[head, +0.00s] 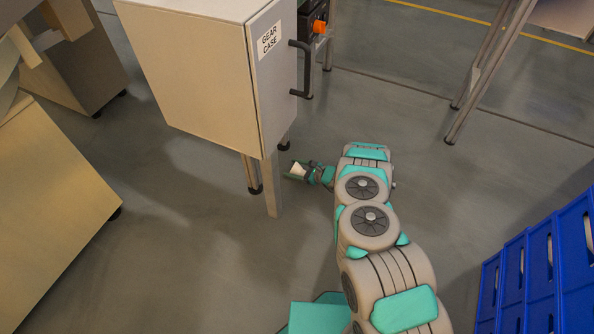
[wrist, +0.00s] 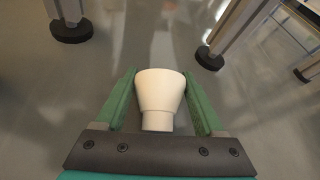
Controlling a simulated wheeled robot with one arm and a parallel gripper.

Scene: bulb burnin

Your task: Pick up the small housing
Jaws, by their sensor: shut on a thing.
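The small housing (wrist: 161,95) is a white, tapered, cup-like piece, wider at its far end and narrower near my palm. My gripper (wrist: 160,88) is shut on it, with a green finger against each side in the wrist view. In the head view my gripper (head: 297,171) is low, close to the floor, just right of the cabinet's front leg. The white housing (head: 298,168) shows there as a small pale patch between the fingers. Whether it touches the floor I cannot tell.
The cabinet (head: 195,75) labelled GEAR CASE, with a black handle (head: 301,70), stands left of my gripper. Its legs reach the floor close by. Blue crates (head: 545,270) stand at the lower right. A table leg (head: 478,85) is at the upper right. Floor between is clear.

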